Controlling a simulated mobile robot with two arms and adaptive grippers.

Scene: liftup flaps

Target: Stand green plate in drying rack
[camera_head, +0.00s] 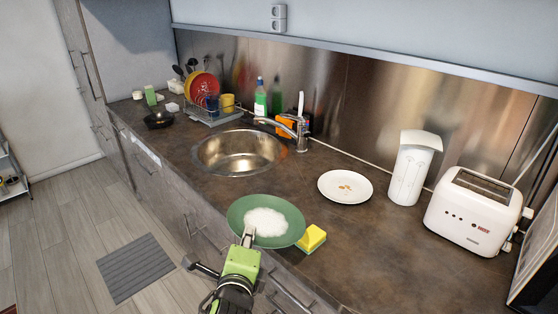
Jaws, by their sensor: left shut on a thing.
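The green plate (283,209) lies near the counter's front edge, with a patch of white foam on it. My left gripper (248,238) is at the plate's near rim, shut on it; its fingertips are small in the picture. The plate looks roughly level, and I cannot tell whether it is lifted off the counter. The drying rack (214,118) stands at the far left, beyond the sink, with red and yellow plates, a blue cup and a yellow mug in or beside it. My right gripper is out of view.
A yellow-green sponge (311,239) is right beside the plate. The sink (240,152) and faucet (301,130) lie between plate and rack. A green bottle (260,99) stands behind the sink. A white plate with crumbs (345,187), paper towel roll (411,170) and toaster (472,212) are right.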

